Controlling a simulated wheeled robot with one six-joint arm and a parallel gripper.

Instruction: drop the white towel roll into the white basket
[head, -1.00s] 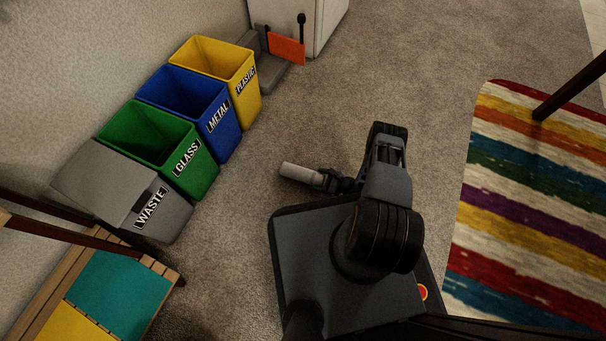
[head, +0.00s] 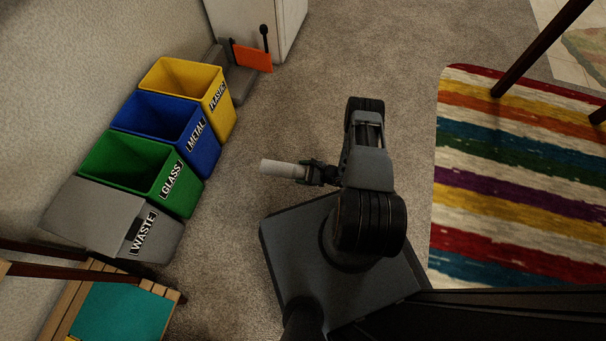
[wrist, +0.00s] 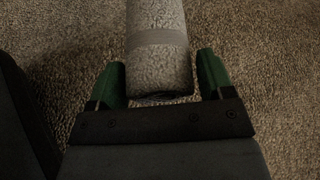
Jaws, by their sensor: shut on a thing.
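The white towel roll (head: 281,169) is held out to the left of my arm in the head view, above the carpet. My gripper (head: 309,172) is shut on its right end. In the wrist view the roll (wrist: 157,45) runs up and out of the top of the picture, with its near end between the green fingers of my gripper (wrist: 160,82). No white basket shows in either view.
Yellow (head: 224,95), blue (head: 204,143), green (head: 181,187) and grey (head: 155,240) bins line the left wall. A white cabinet (head: 290,25) stands at the top. A striped rug (head: 520,175) with dark furniture legs lies right. Carpet between bins and arm is clear.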

